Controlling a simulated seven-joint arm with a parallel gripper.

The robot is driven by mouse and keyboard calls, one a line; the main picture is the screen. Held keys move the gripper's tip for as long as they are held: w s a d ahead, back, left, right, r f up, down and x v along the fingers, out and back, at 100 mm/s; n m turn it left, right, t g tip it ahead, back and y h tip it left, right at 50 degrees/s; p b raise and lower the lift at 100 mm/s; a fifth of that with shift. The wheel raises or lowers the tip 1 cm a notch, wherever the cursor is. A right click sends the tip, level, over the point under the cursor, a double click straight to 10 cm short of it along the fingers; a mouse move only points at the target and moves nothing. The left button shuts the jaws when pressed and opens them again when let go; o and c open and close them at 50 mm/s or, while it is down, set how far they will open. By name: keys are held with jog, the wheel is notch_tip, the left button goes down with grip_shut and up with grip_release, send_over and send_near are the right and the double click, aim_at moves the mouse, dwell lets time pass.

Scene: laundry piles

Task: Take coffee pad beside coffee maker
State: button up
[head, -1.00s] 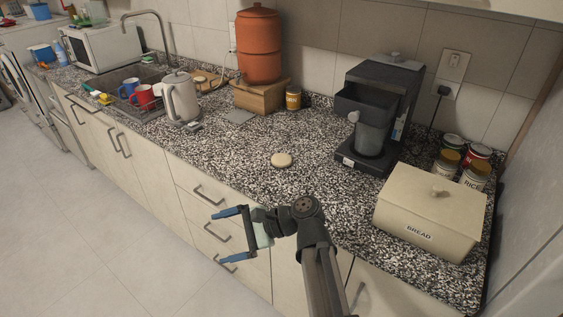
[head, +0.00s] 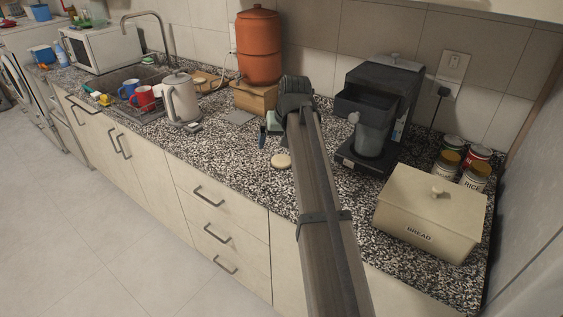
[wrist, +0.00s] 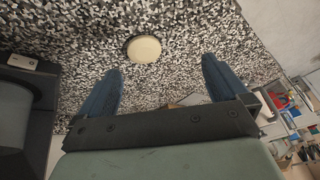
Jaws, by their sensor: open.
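The coffee pad (head: 281,161) is a small round cream disc lying flat on the speckled counter, left of the coffee maker. The wrist view also shows the pad (wrist: 144,49), beyond my fingertips and roughly between their lines. The black coffee maker (head: 378,103) stands at the back with a jug in it. A dark part of it (wrist: 24,88) appears at the left of the wrist view. My gripper (wrist: 158,84) is open and empty, its two blue fingers spread. In the head view my gripper (head: 266,132) is partly hidden by my arm, above the counter just behind the pad.
A cream bread box (head: 428,218) and several cans (head: 475,170) stand at the right. An orange container (head: 259,47) on a wooden box and a kettle (head: 182,99) stand to the left. The counter around the pad is clear.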

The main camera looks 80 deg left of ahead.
aim_at(282, 161)
jog(key=shift+n+t, duration=0.5)
jog(key=x, duration=0.4)
jog(key=w+a+x, duration=0.1)
jog(key=x, duration=0.3)
jog(key=w+x, duration=0.1)
jog(key=x, duration=0.4)
jog(key=shift+w+a+r, duration=0.2)
jog(key=shift+a, duration=0.15)
jog(key=c, duration=1.1)
